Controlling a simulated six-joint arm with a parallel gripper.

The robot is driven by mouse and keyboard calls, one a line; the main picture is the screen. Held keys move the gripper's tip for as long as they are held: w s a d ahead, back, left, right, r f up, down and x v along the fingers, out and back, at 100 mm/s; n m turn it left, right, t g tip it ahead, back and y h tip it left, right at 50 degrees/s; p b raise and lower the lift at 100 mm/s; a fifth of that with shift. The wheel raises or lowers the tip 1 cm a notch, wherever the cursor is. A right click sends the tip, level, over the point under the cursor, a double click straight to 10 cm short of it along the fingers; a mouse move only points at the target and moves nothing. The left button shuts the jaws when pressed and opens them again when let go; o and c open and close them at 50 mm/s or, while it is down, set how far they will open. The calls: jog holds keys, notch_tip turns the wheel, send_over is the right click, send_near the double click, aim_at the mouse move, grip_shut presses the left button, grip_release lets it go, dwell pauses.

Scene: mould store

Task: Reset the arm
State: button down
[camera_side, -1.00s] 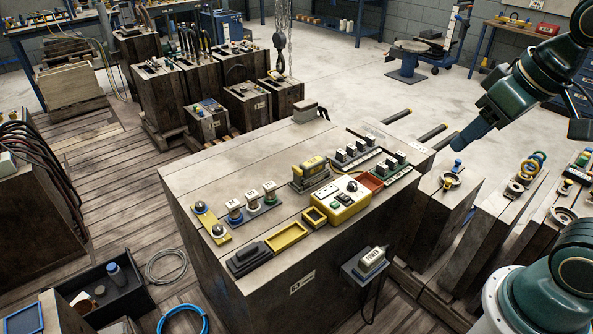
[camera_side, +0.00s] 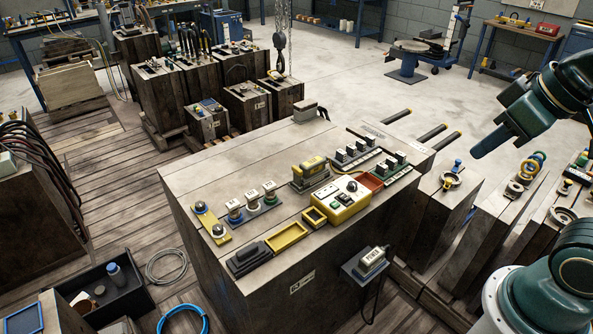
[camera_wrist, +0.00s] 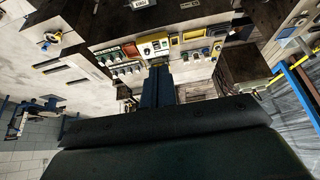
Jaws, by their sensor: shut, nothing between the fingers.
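My gripper (camera_side: 482,152) is at the right of the side view, blue at its end. It is in the air, up and to the right of the large wooden block (camera_side: 215,165), clear of everything on it. In the wrist view its blue fingers (camera_wrist: 158,70) are together with nothing between them. My dark green arm reaches in from the right edge of the side view.
The block's top holds a yellow control box (camera_side: 341,198), a yellow frame tray (camera_side: 287,238) and several small switches and knobs. A POWER unit (camera_side: 371,261) sits on a side shelf. Several wooden blocks with rings (camera_side: 450,181) stand below my gripper. A chain hook (camera_side: 280,62) hangs behind.

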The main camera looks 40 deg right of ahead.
jog(key=w+f+g, duration=0.1)
jog(key=w+f, duration=0.1)
jog(key=w, duration=0.7)
jog(key=w+f+g, duration=0.2)
jog(key=w+f, duration=0.1)
jog(key=w, duration=0.5)
jog(key=w+f+g, duration=0.1)
jog(key=w+f, duration=0.5)
jog(key=f, duration=0.3)
jog(key=w+f+g, duration=0.1)
jog(key=w+f, duration=0.5)
jog(key=f, duration=0.3)
jog(key=shift+f, duration=0.2)
jog(key=shift+f, duration=3.3)
